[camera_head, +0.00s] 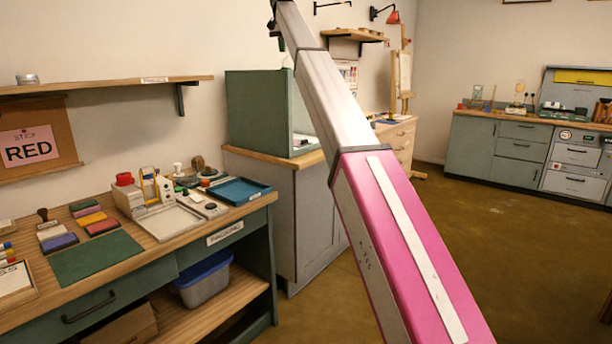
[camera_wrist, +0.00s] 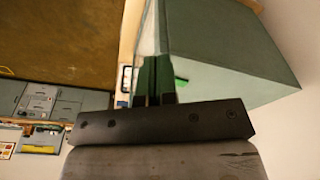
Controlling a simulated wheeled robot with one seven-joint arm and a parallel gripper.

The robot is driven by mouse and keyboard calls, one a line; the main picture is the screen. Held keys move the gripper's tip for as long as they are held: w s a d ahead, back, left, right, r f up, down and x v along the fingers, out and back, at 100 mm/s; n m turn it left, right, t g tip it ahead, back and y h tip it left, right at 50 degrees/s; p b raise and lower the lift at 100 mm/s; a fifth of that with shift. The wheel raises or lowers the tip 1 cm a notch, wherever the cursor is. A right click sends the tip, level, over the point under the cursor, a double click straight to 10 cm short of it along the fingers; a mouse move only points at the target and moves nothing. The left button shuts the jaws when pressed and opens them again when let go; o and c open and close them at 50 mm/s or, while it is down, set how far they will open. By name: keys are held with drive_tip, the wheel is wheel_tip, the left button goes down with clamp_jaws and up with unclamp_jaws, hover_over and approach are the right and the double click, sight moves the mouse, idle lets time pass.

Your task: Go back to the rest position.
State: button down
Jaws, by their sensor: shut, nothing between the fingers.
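My gripper (camera_wrist: 155,82) shows in the wrist view as two dark green fingers side by side, closed together, with nothing between them. Behind it in that view is a green box-like booth (camera_wrist: 215,45) on a wooden top, seen turned on its side. In the head view my pink and white arm reaches up from the lower right to the top left. The same green booth (camera_head: 255,108) stands behind the arm there, on a grey cabinet.
A workbench (camera_head: 150,262) at left holds a green mat (camera_head: 95,258), coloured pads, a blue tray (camera_head: 238,190) and small tools. A wall shelf (camera_head: 100,88) hangs above it. Grey-green cabinets (camera_head: 490,150) line the far wall. The brown floor (camera_head: 510,235) at right is mostly clear.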

drive_tip(key=s+d+f, duration=0.5)
drive_tip(key=d+f, duration=0.1)
drive_tip(key=f, duration=1.2)
drive_tip(key=s+d+f+n+g, duration=0.1)
drive_tip(key=s+d+f, duration=0.45)
drive_tip(key=f, duration=1.15)
drive_tip(key=s+d+f, duration=0.5)
drive_tip(key=f, duration=1.3)
drive_tip(key=s+d+f, duration=0.4)
drive_tip(key=s+f, duration=0.5)
drive_tip(key=s, duration=0.3)
drive_tip(key=s+d+f, duration=0.4)
drive_tip(key=s+f, duration=0.6)
drive_tip(key=s, duration=0.3)
drive_tip(key=s+d+f, duration=0.4)
drive_tip(key=s+f, duration=0.5)
drive_tip(key=s, duration=0.3)
drive_tip(key=shift+s+f+n+g, duration=0.2)
drive_tip(key=shift+f+n+g, duration=0.1)
drive_tip(key=shift+f+g, duration=0.1)
drive_tip(key=shift+d, duration=0.1)
